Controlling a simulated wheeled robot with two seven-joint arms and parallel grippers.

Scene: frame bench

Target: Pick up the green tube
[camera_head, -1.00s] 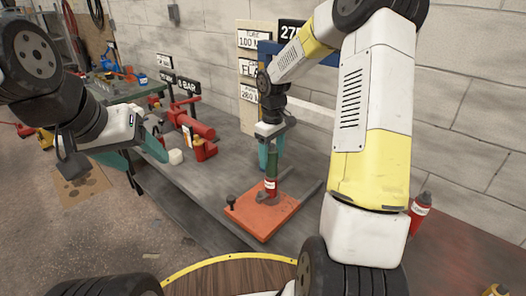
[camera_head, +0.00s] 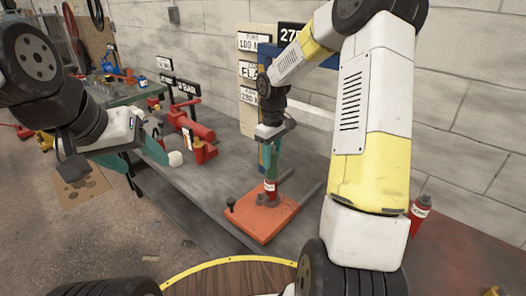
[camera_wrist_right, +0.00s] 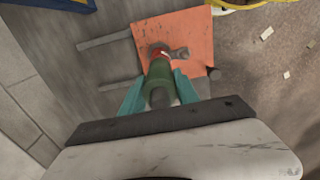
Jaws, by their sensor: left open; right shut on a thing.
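The green tube (camera_head: 273,162) stands roughly upright over an orange plate (camera_head: 248,222) on the grey bench, with a red, white-labelled lower part below the green. In the right wrist view the green tube (camera_wrist_right: 159,82) lies between my teal fingers. My right gripper (camera_head: 270,155) is shut on it, and it also shows in the right wrist view (camera_wrist_right: 160,92). I cannot tell whether the tube's lower end touches the plate. My left gripper (camera_head: 154,146) is open and empty, out at the left near the bench edge.
A red cylinder-like tool (camera_head: 194,126) and a small red bottle (camera_head: 200,152) stand at the back left of the bench. Another red bottle (camera_head: 419,212) is right of my right arm. Signs stand by the block wall. The bench left of the plate is clear.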

